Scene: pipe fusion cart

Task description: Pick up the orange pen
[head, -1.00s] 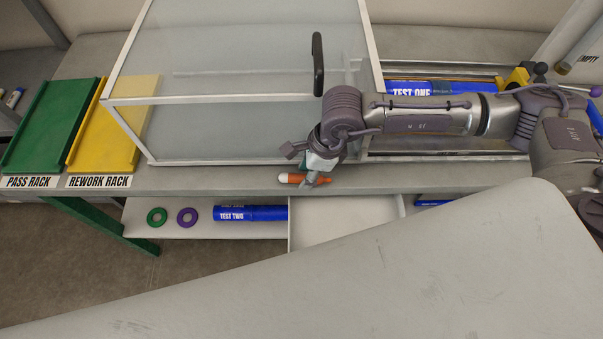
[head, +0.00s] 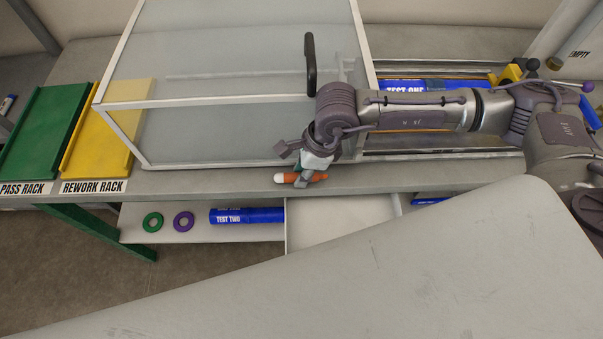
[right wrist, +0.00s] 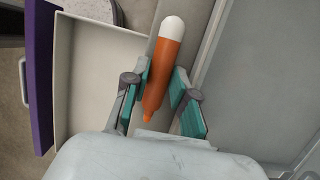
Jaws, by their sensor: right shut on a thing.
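The orange pen (head: 289,178) has a white end and lies along the front edge of the grey bench, white end to the left in the head view. My right gripper (head: 307,177) is over it, pointing down. In the right wrist view, the pen (right wrist: 163,65) lies between the teal-padded fingers of my right gripper (right wrist: 160,88), which is shut on it. Its white end sticks out past the fingertips. Whether the pen still touches the bench is hard to tell. My left gripper is not in view.
A glass-walled cover with a black handle (head: 310,65) stands just behind the gripper. Below the bench edge are a white open tray (head: 340,222), a blue TEST TWO tube (head: 246,215), and green (head: 153,222) and purple (head: 184,221) rings. Green and yellow racks lie left.

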